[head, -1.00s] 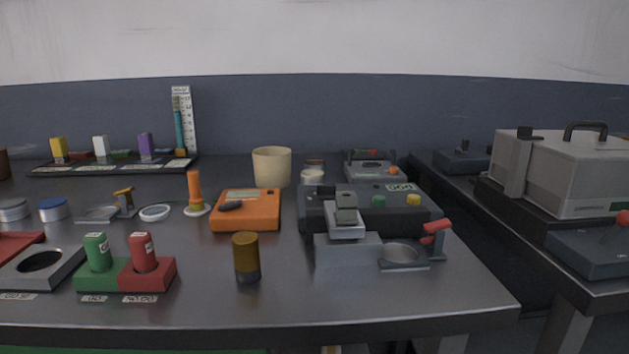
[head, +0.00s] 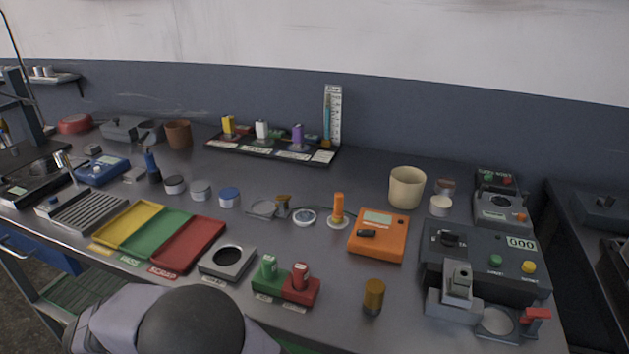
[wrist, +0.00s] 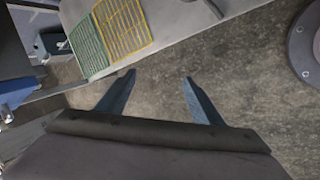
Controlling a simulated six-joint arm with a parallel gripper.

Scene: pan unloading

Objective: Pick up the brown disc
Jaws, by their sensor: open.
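I cannot clearly make out a brown disc in either view. A grey press (head: 457,290) with a round shallow pan (head: 497,322) and a red handle stands at the front right; no disc shows in the pan. My gripper (wrist: 160,76) is open and empty in the wrist view, with its two blue-grey fingers apart over the floor. The gripper does not show in the head view.
The metal bench holds an orange meter (head: 378,247), a beige cup (head: 407,187), a brown-gold cylinder (head: 374,297), red and green holders (head: 286,290), coloured trays (head: 187,246) and a grey block with a round hole (head: 228,263). A brown pot (head: 178,134) stands at the back left.

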